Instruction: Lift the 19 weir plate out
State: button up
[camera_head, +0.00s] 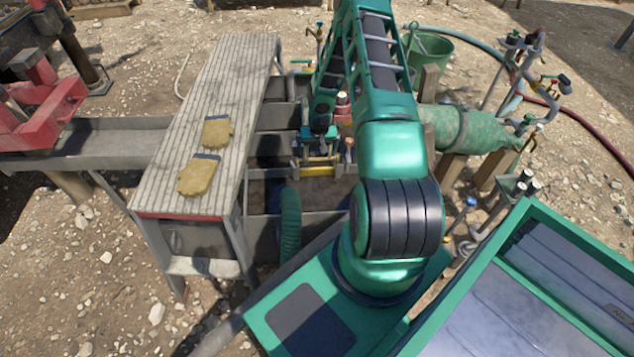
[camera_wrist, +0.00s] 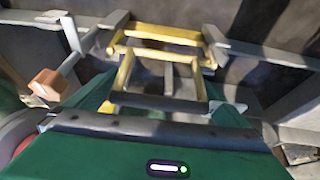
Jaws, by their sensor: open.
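A yellow bar handle (camera_head: 318,171) lies across the mud tank in the head view. I take it for the top of the weir plate, but no number 19 can be read. In the wrist view a yellow bar (camera_wrist: 165,33) stands ahead of my gripper (camera_wrist: 160,88), with a second yellow frame nearer. My gripper (camera_head: 320,152) is open, low over the tank and close to the handle. Whether the fingers touch it or stand around it cannot be told. The plate below the bar is mostly hidden.
The tank (camera_head: 310,222) has grey walls and crossbars. A ribbed green hose (camera_head: 290,215) hangs in it. Left stands a slatted bench (camera_head: 170,165) with two tan gloves (camera_head: 200,176). Right lies a green cylinder (camera_head: 470,128), with valves and hoses near it.

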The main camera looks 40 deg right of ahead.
jog(key=c, duration=1.8)
jog(key=shift+c, duration=0.2)
jog(key=shift+r, duration=0.1)
notch_tip(320, 180, up, 28)
